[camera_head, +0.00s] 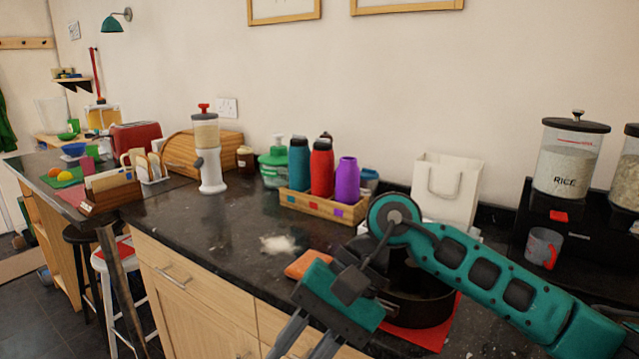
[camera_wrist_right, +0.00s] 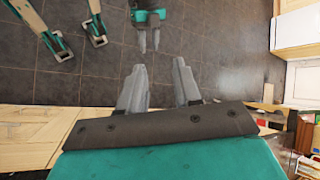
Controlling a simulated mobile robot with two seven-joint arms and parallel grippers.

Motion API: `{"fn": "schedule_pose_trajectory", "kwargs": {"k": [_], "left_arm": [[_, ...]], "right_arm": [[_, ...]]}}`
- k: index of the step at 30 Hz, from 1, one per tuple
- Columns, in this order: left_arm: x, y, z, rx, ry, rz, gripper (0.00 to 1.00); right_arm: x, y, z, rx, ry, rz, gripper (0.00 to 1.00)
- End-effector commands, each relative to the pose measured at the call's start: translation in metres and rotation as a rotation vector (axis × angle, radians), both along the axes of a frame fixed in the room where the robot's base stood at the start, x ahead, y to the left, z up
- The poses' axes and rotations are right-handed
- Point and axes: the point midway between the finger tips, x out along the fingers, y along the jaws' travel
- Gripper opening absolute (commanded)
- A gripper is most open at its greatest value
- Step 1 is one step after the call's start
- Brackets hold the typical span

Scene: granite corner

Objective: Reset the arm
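My right arm comes in from the right in the head view, above the counter's front edge. My right gripper (camera_head: 305,342) points down and left; its fingers run out of that view. In the right wrist view my right gripper (camera_wrist_right: 157,85) has its two grey fingers apart with nothing between them, over the tiled floor. A second teal gripper with two short grey fingers, my left gripper (camera_wrist_right: 148,42), shows at the top of that view. Its fingers are apart and look empty. The left arm is not in the head view.
The dark counter (camera_head: 215,235) carries a dark pot (camera_head: 415,305) on a red mat (camera_head: 428,338), partly behind my right arm. An orange block (camera_head: 303,264) and white powder (camera_head: 280,244) lie nearby. Bottles in a wooden crate (camera_head: 295,203) and a white bag (camera_head: 447,190) stand behind.

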Motion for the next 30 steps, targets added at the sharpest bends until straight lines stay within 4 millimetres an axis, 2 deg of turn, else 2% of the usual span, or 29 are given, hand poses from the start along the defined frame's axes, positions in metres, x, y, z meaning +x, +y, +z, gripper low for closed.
{"fn": "schedule_pose_trajectory", "kwargs": {"k": [1,5,7,10,13,16,20,22,23,26,27,30], "left_arm": [[0.001,0.0,0.001,-0.001,-0.003,0.0,0.37],[0.0,0.0,0.001,0.0,-0.002,0.0,0.37],[-0.001,0.0,0.0,0.0,0.0,0.0,0.37],[-0.001,0.0,0.0,0.0,0.002,0.001,0.37],[-0.003,0.0,-0.001,0.0,0.006,0.0,0.37],[-0.005,0.0,-0.002,0.0,0.009,0.0,0.37],[-0.006,0.0,-0.003,0.0,0.011,0.0,0.37],[-0.006,0.0,-0.003,0.0,0.012,0.0,0.37],[-0.006,0.0,-0.003,0.0,0.012,0.0,0.37],[-0.006,0.0,-0.003,0.0,0.012,0.001,0.37],[-0.006,0.0,-0.003,0.0,0.012,0.001,0.37],[-0.006,0.0,-0.003,0.0,0.012,0.001,0.37]], "right_arm": [[-0.014,0.016,0.0,0.089,0.132,-0.063,0.33],[-0.032,0.045,0.019,0.304,0.527,-0.261,0.33],[-0.033,0.053,0.032,0.405,0.765,-0.366,0.33],[-0.023,0.053,0.046,0.525,1.129,-0.513,0.33],[-0.003,0.04,0.05,0.626,1.514,-0.646,0.33],[0.022,0.017,0.039,0.713,1.918,-0.758,0.33],[0.051,-0.025,-0.001,0.812,2.462,-0.861,0.33],[0.06,-0.051,-0.034,0.867,2.761,-0.89,0.33],[0.062,-0.063,-0.051,-0.884,-2.868,0.888,0.33],[0.056,-0.103,-0.112,-0.749,-2.52,0.66,0.33],[0.049,-0.118,-0.138,-0.705,-2.381,0.571,0.33],[0.02,-0.151,-0.198,-0.623,-2.059,0.375,0.33]]}}
